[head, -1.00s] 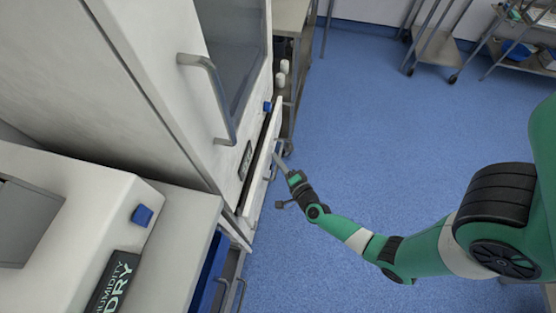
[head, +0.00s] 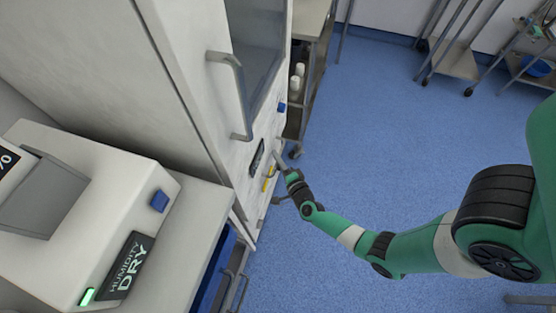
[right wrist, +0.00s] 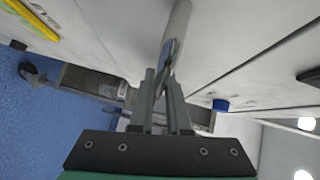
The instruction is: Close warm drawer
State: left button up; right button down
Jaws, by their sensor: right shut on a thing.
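The white cabinet (head: 195,90) stands at the left of the head view. The warm drawer's white front (head: 258,196), with a yellow label, is low on the cabinet's face. It looks about flush with the cabinet, with no clear gap. My right gripper (head: 282,166) is at this front, its arm reaching in from the right. In the right wrist view my right gripper's fingers (right wrist: 167,88) are shut on a metal handle bar (right wrist: 177,30) against the white front. The fingers hide part of the bar. My left gripper is in neither view.
A glass door with a metal handle (head: 236,90) is above the drawer. A blue button (head: 282,106) is on the cabinet's face. A metal shelf cart (head: 314,60) stands beyond it. A humidity box (head: 70,210) sits on the counter at left. The blue floor (head: 390,130) is open at right.

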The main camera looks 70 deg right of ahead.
jog(key=c, duration=0.9)
grip_release()
jog(key=shift+w, duration=0.1)
jog(key=shift+s+a+r, duration=0.15)
jog(key=shift+s+a, duration=0.05)
jog(key=shift+s, duration=0.05)
jog(key=p+v, duration=0.5)
jog(key=v, duration=0.6)
